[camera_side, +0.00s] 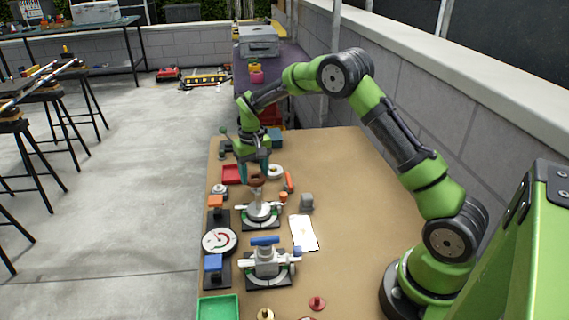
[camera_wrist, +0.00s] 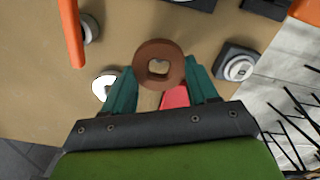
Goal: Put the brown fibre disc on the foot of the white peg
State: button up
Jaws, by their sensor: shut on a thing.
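My gripper (camera_wrist: 161,80) is shut on the brown fibre disc (camera_wrist: 145,51), with one teal finger on each side. The disc is flat with a round hole, and I see no clear sign of the peg in that hole. Whether the disc is exactly over the peg I cannot tell.
A red tray (camera_side: 231,174), a white ring (camera_side: 276,171) and an orange bar (camera_side: 289,181) lie close around. The table's right side is mostly clear.

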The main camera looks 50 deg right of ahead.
jog(key=shift+f, duration=0.15)
jog(key=shift+f, duration=0.45)
jog(key=shift+f, duration=0.2)
dwell(0.6)
jog(key=shift+f, duration=0.25)
jog(key=shift+f, duration=0.5)
dwell(1.0)
jog(key=o, duration=1.3)
jog(key=shift+o, duration=0.2)
jog(key=shift+r, duration=0.1)
jog(key=shift+r, duration=3.7)
